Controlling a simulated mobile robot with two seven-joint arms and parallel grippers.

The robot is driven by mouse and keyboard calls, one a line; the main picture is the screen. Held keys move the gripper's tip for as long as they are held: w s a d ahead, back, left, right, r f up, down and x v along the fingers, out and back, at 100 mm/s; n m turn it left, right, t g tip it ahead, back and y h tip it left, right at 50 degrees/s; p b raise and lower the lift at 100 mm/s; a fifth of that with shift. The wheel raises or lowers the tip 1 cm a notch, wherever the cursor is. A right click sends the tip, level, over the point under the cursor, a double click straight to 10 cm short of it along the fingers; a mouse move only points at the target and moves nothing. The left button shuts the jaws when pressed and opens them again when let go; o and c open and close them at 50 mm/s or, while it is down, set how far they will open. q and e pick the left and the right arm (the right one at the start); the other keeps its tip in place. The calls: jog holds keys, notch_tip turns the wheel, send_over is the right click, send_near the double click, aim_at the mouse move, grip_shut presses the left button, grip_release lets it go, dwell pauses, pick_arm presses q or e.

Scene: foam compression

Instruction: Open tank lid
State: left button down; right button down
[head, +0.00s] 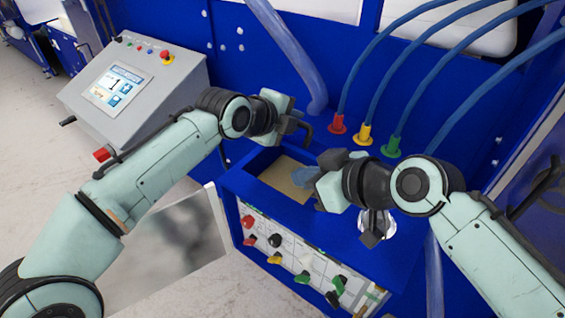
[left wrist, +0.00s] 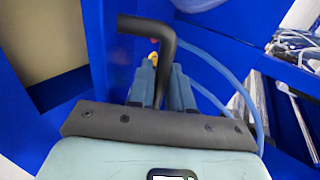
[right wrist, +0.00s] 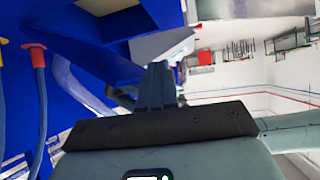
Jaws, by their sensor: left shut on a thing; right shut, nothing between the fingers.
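The blue tank (head: 232,182) has a square top opening, and a tan surface (head: 272,178) shows inside it. My left gripper (head: 288,122) is behind the opening, shut on a black bent handle (left wrist: 148,24); the handle also shows in the head view (head: 306,133). In the left wrist view the handle rises between the fingers (left wrist: 160,90) and bends to the left. Whether it joins a lid is hidden. My right gripper (head: 304,176) is shut and empty over the right side of the opening. Its closed fingers show in the right wrist view (right wrist: 157,86).
A grey control console (head: 135,85) stands at the left. Red, yellow and green hose fittings (head: 365,136) with blue hoses are behind the right gripper. A panel of coloured knobs (head: 305,262) covers the tank's front. A shiny metal part (head: 388,224) is below my right wrist.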

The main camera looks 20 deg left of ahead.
aim_at(295, 150)
jog(key=s+a+f+n+g+h, duration=0.2)
jog(key=s+a+f+n+g, duration=0.2)
jog(key=s+a+f, duration=0.55)
jog(key=d+f+n+t+h, duration=0.2)
jog(key=d+f+n+h, duration=0.35)
jog(key=f+h, duration=0.35)
jog(key=w+a+r+n+t+h, duration=0.2)
jog(key=a+r+n+t+h, duration=0.4)
jog(key=r+n+t, duration=0.7)
jog(key=w+d+m, duration=0.1)
jog(key=w, duration=0.2)
jog(key=w+d+m+t, duration=0.1)
jog(key=w, duration=0.2)
jog(key=w+d+m+t, duration=0.1)
jog(key=w+d, duration=0.1)
jog(key=w, duration=0.1)
jog(key=shift+w, duration=0.35)
jog(key=shift+w+d+r+t, duration=0.1)
jog(key=shift+w+r+t, duration=0.05)
jog(key=shift+w+r, duration=0.3)
jog(key=shift+w+d+r+t, duration=0.1)
jog(key=shift+w+r+t, duration=0.1)
jog(key=shift+r, duration=0.35)
jog(key=shift+w+d+r, duration=0.1)
jog(key=shift+w+r, duration=0.25)
jog(key=shift+r, duration=0.2)
jog(key=shift+r, duration=0.1)
